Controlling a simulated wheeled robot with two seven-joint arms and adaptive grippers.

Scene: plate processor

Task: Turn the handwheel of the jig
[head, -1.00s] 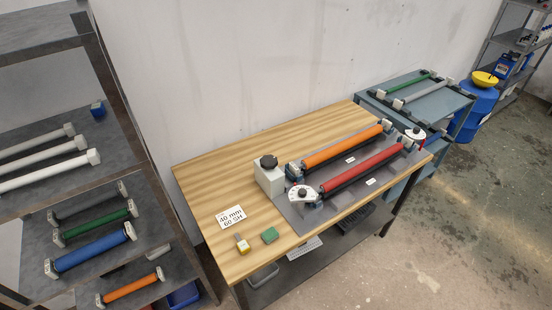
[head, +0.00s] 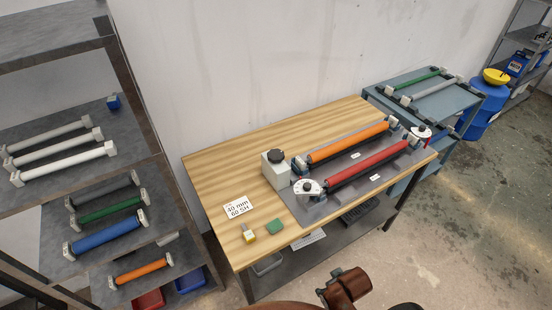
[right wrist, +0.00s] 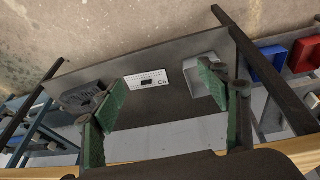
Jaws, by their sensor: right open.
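The jig (head: 320,213) is a grey plate on the wooden table in the head view. It carries an orange roller (head: 347,143) and a red roller (head: 368,165). A white dial-like disc with a black hub (head: 308,188) stands at the red roller's near end, and a similar disc (head: 421,132) at the far end. A grey block with a round black knob (head: 276,156) stands at the left. I cannot tell which of these is the handwheel. My right gripper (right wrist: 160,78) is open and empty in the right wrist view, facing the table's lower shelf. My left gripper is out of view.
A rack with rollers (head: 108,236) stands left, a blue cart (head: 420,85) right. The lower shelf holds a grey tray (right wrist: 204,72).

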